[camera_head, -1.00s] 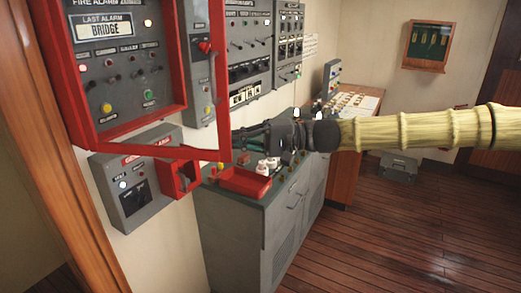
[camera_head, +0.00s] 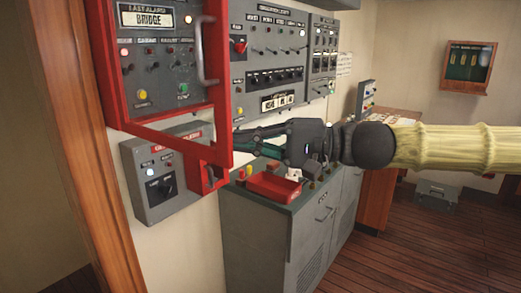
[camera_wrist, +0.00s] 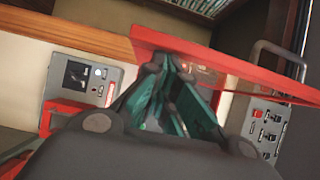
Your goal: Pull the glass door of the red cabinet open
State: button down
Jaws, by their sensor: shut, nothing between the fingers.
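The red cabinet (camera_head: 118,116) is on the wall at upper left in the head view, with dials and lamps inside. Its glass door (camera_head: 226,95) has a red frame and a grey bar handle (camera_head: 206,52). The door stands ajar, swung out from the cabinet, its free edge to the right. My gripper (camera_head: 238,142) is shut and empty, with its fingertips close to the lower free edge of the door. In the wrist view, the red door frame (camera_wrist: 225,62) crosses just beyond my fingertips (camera_wrist: 172,66). I cannot tell whether they touch it.
A grey console (camera_head: 262,245) holding a red tray (camera_head: 272,187) stands under my gripper. Grey switch panels (camera_head: 270,65) line the wall to the right.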

jog(key=shift+s+a+b, duration=0.7)
jog(key=shift+s+b, duration=0.05)
jog(key=shift+s, duration=0.3)
